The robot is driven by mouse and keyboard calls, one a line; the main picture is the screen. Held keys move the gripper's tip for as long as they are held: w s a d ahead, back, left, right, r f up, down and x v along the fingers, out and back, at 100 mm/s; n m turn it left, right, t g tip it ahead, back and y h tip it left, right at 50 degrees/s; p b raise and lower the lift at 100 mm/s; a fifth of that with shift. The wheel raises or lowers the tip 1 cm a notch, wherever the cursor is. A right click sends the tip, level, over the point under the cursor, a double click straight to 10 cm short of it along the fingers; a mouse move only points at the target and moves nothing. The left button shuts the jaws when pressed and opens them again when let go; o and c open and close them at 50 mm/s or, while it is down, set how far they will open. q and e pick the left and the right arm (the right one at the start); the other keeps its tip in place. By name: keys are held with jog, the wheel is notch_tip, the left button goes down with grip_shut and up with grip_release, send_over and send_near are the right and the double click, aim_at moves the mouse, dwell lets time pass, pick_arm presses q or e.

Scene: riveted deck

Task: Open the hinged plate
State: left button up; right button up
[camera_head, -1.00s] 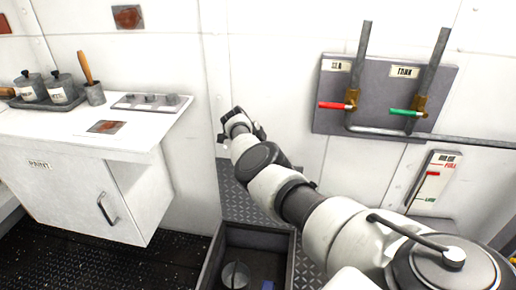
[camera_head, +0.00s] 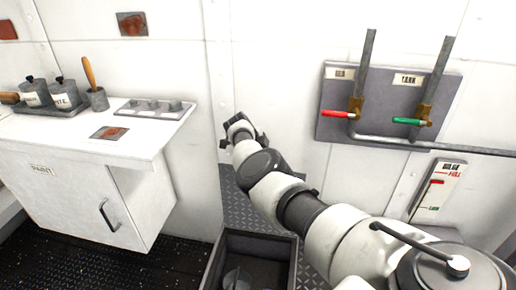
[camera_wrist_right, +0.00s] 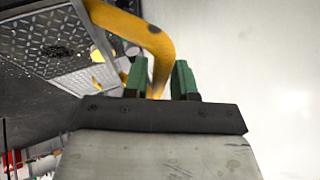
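In the right wrist view a thick yellow bent bar (camera_wrist_right: 130,25) runs in from the upper left and turns down between my right gripper's (camera_wrist_right: 160,80) two green fingers. The fingers stand close on both sides of it and look shut on it. The grey diamond-tread plate (camera_wrist_right: 50,45) lies to the left of the bar. In the head view my right gripper (camera_head: 240,128) is far out in front of the white wall, above diamond-tread metal (camera_head: 240,207). The yellow bar is not visible there. The plate's hinge is not visible. My left gripper is not in view.
A dark open bin (camera_head: 262,240) stands below my right arm. The white cabinet (camera_head: 75,190) with pots (camera_head: 35,92) on top is at left. A pipe panel (camera_head: 385,105) with red and green handles is on the wall at right.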

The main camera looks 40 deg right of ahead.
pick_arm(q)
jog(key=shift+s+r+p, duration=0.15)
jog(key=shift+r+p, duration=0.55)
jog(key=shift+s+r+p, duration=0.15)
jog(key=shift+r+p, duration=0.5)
pick_arm(e)
jog(key=v, duration=1)
jog(key=shift+a+r, duration=0.1)
